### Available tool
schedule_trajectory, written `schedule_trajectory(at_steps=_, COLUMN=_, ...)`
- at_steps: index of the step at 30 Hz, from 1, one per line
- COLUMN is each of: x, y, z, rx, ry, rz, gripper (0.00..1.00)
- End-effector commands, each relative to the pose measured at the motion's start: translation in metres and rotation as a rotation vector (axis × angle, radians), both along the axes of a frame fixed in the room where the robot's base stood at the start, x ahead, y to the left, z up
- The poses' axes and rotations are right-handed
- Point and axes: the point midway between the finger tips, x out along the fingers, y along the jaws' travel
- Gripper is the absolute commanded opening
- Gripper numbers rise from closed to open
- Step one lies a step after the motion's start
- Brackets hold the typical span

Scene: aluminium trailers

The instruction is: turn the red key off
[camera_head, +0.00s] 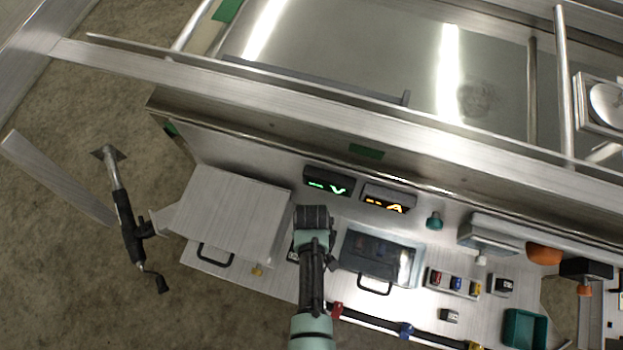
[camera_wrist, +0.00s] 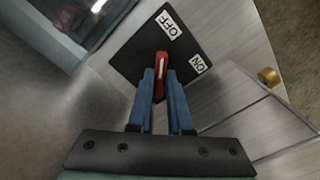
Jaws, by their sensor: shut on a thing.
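The red key (camera_wrist: 161,64) stands in a black switch plate in the wrist view. The plate (camera_wrist: 135,58) has a white OFF label (camera_wrist: 169,24) at its top and a white ON label (camera_wrist: 201,65) at its right. My gripper (camera_wrist: 161,78) has its two blue fingers closed on either side of the key. The key's visible end points up in the picture, toward the OFF side; its exact angle is partly hidden by the fingers. In the head view, a dark edge of the plate (camera_head: 291,255) shows beside my arm, which hides the key.
A dark-lidded box with a handle (camera_head: 378,258) stands right of my arm, and a metal cover with a handle (camera_head: 232,212) lies left. A brass knob (camera_head: 257,270) is nearby. Two lit displays (camera_head: 328,181) (camera_head: 388,198) sit behind. Small coloured switches (camera_head: 456,283) are farther right.

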Motion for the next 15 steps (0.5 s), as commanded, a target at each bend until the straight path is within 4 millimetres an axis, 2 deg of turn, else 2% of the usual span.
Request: schedule_trajectory(at_steps=15, x=0.0012, y=0.0002, z=0.0004, rx=0.000, ry=-0.003, rz=0.049, gripper=0.00)
